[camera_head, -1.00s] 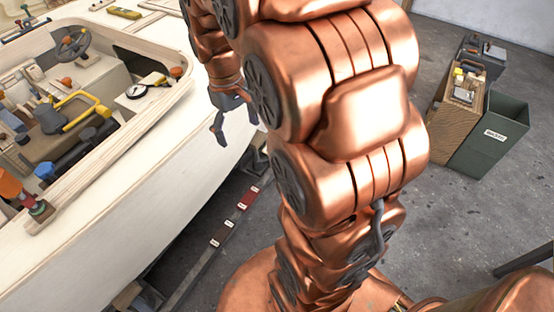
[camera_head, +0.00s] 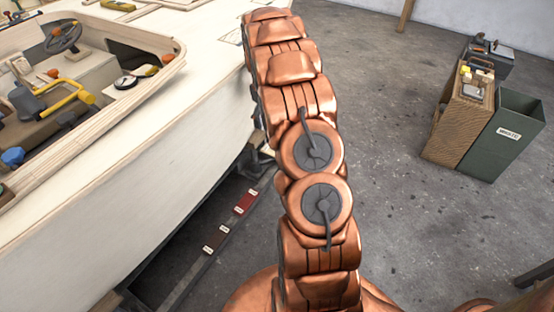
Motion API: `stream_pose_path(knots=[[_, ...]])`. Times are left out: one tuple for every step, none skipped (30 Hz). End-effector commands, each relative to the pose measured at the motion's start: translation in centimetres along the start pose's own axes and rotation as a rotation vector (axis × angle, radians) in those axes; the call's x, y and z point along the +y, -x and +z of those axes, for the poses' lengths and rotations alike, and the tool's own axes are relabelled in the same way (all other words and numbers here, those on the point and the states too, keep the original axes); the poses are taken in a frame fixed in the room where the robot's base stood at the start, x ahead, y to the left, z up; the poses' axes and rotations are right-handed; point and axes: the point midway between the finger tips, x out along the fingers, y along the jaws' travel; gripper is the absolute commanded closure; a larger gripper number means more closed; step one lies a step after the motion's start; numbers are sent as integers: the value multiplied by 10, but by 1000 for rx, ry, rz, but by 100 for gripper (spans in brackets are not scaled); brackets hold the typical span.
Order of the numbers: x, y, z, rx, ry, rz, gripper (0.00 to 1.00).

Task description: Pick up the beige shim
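I cannot make out a beige shim for certain in the head view. My copper arm rises through the middle of the picture and hides part of the hull's edge. My gripper does not show, so I cannot see what it is near or whether it holds anything.
The pale plywood hull (camera_head: 120,175) fills the left, with a cockpit holding a steering wheel (camera_head: 63,37) and yellow handle (camera_head: 70,92). Labelled blocks, one red (camera_head: 244,202), lie on a low rail. A wooden cabinet (camera_head: 458,130) and green waste bin (camera_head: 500,145) stand right. Floor between is clear.

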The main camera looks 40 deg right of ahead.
Motion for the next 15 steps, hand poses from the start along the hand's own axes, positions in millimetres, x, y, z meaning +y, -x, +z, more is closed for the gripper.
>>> stream_pose_path(knots=[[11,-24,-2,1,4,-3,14],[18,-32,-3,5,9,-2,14],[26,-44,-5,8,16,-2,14],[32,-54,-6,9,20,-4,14],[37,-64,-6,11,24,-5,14],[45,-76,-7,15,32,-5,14],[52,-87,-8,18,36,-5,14],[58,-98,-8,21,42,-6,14],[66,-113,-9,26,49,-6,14],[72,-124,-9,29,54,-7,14],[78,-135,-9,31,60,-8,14],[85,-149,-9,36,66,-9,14],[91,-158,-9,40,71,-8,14],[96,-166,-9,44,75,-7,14],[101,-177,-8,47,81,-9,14]])
